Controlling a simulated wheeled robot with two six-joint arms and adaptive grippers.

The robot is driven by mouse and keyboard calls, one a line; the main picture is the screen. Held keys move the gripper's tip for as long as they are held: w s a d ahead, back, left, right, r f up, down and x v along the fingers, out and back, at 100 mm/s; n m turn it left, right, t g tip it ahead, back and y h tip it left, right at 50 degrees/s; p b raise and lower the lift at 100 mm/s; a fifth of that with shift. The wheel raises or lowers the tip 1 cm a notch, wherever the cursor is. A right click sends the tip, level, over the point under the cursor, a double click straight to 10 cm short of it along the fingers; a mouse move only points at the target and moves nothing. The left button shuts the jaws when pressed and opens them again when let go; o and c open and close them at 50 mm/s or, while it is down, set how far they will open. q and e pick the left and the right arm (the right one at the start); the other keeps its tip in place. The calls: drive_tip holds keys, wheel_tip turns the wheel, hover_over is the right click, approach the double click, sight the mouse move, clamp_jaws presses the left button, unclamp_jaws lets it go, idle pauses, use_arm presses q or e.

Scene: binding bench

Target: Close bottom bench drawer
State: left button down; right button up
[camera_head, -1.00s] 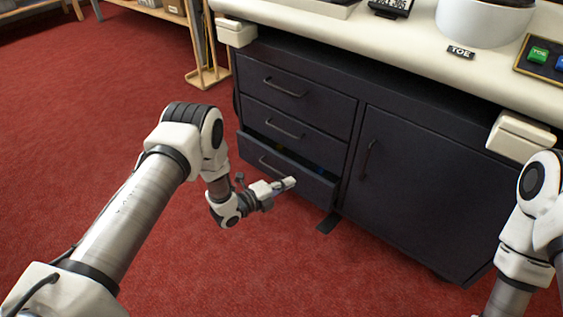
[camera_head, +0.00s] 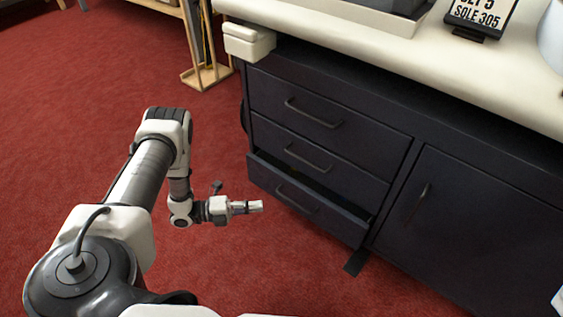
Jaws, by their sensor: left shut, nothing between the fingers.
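The bottom bench drawer (camera_head: 340,221) is partly open in the head view. Its dark front stands out from the cabinet, with a narrow dark gap along its top edge and a bar handle (camera_head: 297,199) on its face. My left gripper (camera_head: 258,206) is shut and empty, at the left part of the drawer front and pointing right. I cannot tell whether its tip touches the front or is a little apart from it. My right gripper is out of view.
The upper drawer (camera_head: 300,108) and middle drawer (camera_head: 320,155) are shut, as is the cabinet door (camera_head: 470,230). The cream benchtop (camera_head: 400,52) overhangs them. Open red carpet (camera_head: 70,120) lies to the left. A wooden stand (camera_head: 205,75) is at the back.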

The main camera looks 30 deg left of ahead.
sight(307, 193)
use_arm(q)
drive_tip(key=b+x, duration=0.2)
drive_tip(key=x, duration=0.2)
drive_tip(key=w+a+b+x, duration=0.1)
drive_tip(key=b+x, duration=0.1)
drive_tip(key=x, duration=0.1)
drive_tip(key=w+b+x, duration=0.1)
drive_tip(key=b+x, duration=0.1)
drive_tip(key=x, duration=0.2)
drive_tip(key=shift+w+f, duration=0.15)
drive_tip(key=shift+f, duration=0.05)
drive_tip(key=shift+w+r, duration=0.1)
drive_tip(key=shift+w, duration=0.2)
drive_tip(key=shift+w+r, duration=0.1)
